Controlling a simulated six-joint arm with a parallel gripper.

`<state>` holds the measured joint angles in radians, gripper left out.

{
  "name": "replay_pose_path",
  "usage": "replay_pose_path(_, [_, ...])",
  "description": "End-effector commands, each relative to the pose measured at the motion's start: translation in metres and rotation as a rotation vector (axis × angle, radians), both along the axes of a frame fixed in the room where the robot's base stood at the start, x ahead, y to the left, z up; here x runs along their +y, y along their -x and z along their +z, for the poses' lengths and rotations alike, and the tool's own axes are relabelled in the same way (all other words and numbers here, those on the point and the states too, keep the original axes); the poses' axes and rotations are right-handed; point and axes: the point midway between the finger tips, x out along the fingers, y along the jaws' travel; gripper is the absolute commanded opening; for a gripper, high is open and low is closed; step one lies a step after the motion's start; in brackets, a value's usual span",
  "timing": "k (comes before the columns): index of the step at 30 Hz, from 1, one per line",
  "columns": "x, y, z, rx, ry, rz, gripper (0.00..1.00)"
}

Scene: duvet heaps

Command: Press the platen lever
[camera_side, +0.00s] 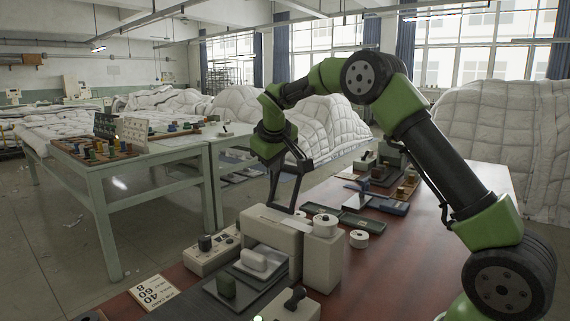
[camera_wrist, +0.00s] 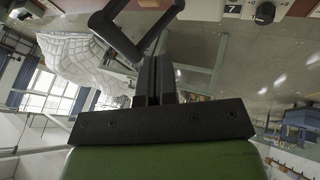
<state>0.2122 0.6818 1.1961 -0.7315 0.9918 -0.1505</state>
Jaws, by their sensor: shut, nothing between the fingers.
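A cream press-like machine (camera_side: 275,232) stands on the red-brown table. In the wrist view, my dark fingers (camera_wrist: 152,60) are close together.
A cream control box (camera_side: 211,252) with a dark knob is left of the machine. White spools (camera_side: 326,224) and dark trays (camera_side: 361,222) lie behind and right. A number card (camera_side: 154,293) lies front left. A green table (camera_side: 105,190) and white duvet heaps (camera_side: 320,125) stand beyond.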

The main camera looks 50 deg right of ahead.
Motion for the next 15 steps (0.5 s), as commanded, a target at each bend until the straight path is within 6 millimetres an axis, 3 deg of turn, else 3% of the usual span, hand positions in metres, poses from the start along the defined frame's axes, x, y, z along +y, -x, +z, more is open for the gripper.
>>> replay_pose_path(1, [-0.006,-0.002,-0.008,0.003,0.0,-0.004,0.0])
replay_pose_path(6, [-0.031,-0.001,-0.011,0.0,-0.001,-0.005,0.0])
replay_pose_path(15, [-0.041,-0.001,-0.014,0.0,0.0,0.0,0.0])
